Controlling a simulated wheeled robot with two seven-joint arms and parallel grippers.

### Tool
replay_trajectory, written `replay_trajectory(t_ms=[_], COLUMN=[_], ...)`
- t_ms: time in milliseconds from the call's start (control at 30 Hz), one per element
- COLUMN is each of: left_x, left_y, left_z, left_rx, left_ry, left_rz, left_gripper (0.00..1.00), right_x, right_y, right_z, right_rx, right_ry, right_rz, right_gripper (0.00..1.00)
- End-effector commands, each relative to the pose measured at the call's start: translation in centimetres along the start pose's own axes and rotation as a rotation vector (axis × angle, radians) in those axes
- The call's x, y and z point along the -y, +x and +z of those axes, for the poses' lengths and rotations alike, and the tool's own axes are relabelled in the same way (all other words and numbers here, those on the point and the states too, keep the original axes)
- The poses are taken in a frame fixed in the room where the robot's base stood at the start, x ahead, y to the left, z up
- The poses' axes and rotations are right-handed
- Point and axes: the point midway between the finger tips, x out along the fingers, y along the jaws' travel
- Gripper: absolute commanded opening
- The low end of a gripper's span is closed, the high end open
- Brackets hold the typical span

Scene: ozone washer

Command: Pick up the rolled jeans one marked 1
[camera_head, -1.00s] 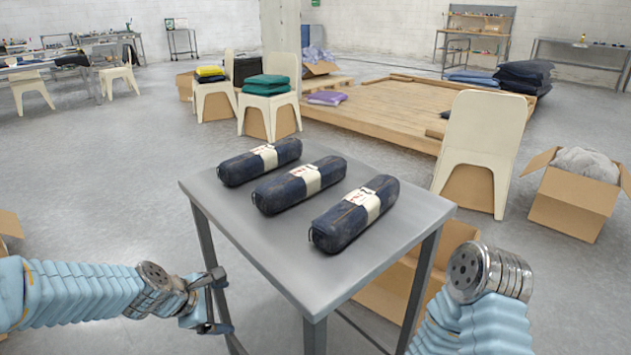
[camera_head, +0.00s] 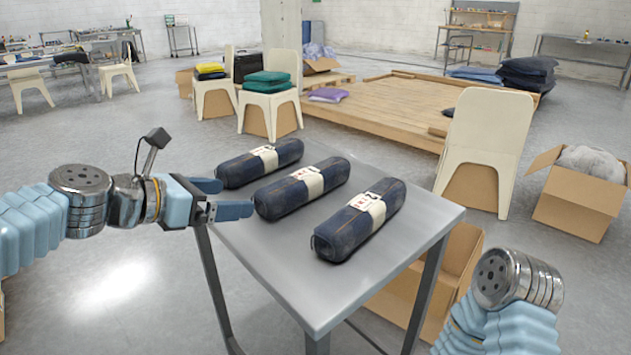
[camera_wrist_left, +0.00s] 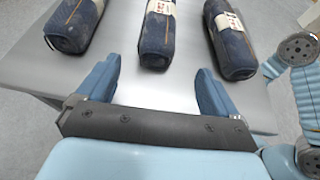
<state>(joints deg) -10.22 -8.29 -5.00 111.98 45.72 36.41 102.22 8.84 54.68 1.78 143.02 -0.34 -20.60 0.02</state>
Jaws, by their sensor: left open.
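Three dark blue rolled jeans with white paper bands lie side by side on a small grey table (camera_head: 275,275): a far-left roll (camera_head: 235,172), a middle roll (camera_head: 280,200) and a near-right roll (camera_head: 345,236). The bands carry red marks, too small to read as numbers. My left gripper (camera_head: 232,197) is open and empty at the table's left edge, at the near end of the middle roll. In the left wrist view, the middle roll (camera_wrist_left: 157,45) lies ahead, centred between the open fingers (camera_wrist_left: 157,72). My right gripper is out of view; only its arm shows.
Cardboard boxes (camera_head: 578,200) and a cream chair (camera_head: 485,140) stand right of and behind the table. Chairs with folded clothes (camera_head: 268,82) stand behind left. A low wooden platform (camera_head: 400,112) lies farther back. The floor left of the table is clear.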

Motion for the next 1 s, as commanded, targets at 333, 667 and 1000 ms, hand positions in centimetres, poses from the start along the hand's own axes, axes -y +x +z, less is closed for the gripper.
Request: replay_trajectory(t_ms=[333,667,1000], left_x=[0.1,-0.1,-0.2], left_y=[6.8,10.4,13.3], left_z=[0.0,0.4,0.6], left_rx=[-0.001,-0.001,0.001], left_ry=[-0.004,-0.002,-0.002], left_rz=[-0.004,-0.003,0.000], left_gripper=[0.94,0.94,0.94], right_x=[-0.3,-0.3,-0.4], right_y=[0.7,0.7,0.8], right_z=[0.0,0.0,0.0], right_rx=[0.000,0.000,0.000], right_ry=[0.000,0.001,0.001], right_rz=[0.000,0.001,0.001], right_gripper=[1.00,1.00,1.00])
